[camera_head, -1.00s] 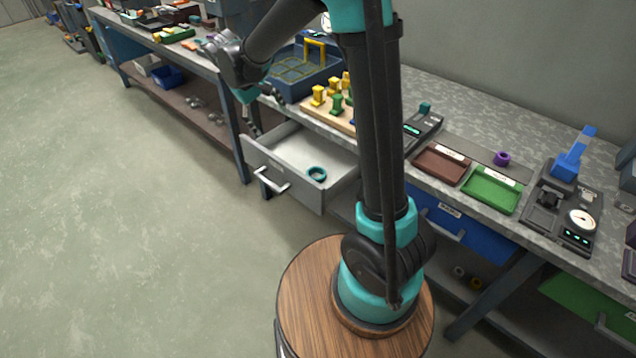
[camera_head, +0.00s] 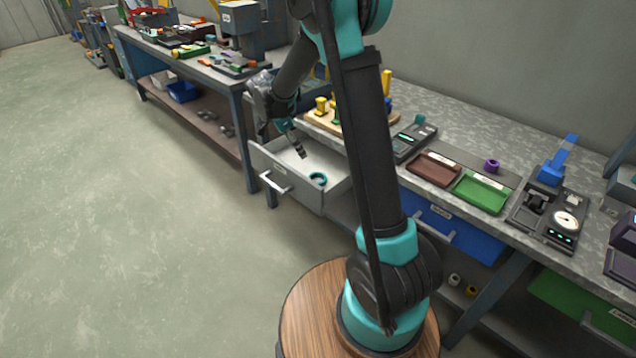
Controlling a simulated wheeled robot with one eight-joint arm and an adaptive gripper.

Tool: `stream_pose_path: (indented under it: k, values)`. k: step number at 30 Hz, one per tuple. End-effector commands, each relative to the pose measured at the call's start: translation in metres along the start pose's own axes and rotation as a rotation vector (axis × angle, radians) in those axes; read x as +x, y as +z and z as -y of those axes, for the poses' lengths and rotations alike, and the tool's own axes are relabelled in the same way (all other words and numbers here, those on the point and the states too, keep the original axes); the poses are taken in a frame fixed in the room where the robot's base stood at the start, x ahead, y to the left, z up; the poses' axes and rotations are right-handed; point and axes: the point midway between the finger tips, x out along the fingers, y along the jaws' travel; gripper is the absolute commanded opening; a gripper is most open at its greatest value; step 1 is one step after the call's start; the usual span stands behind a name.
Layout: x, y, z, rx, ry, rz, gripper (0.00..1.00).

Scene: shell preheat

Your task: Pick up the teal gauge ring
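The teal gauge ring (camera_head: 318,178) lies in the open grey drawer (camera_head: 283,187) under the workbench, near the drawer's front right corner. My gripper (camera_head: 302,155) hangs over the drawer, pointing down. It is above and a little left of the ring in the picture, apart from it. Its fingers are small and dark here, and I cannot tell whether they are open or shut.
The drawer's front wall and handle (camera_head: 275,182) stand out into the aisle. On the bench are a board with yellow pegs (camera_head: 321,104), a red-brown tray (camera_head: 433,168), a green tray (camera_head: 480,192) and a purple ring (camera_head: 491,165). The floor at left is clear.

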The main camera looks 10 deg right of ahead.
Motion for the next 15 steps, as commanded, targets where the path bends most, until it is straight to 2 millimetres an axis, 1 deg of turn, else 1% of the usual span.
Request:
stream_pose_path:
  k: [12,15]
  values:
    - [0.081,-0.001,-0.001,0.000,0.001,0.000,0.82]
    - [0.097,-0.001,-0.001,-0.002,0.000,0.000,0.82]
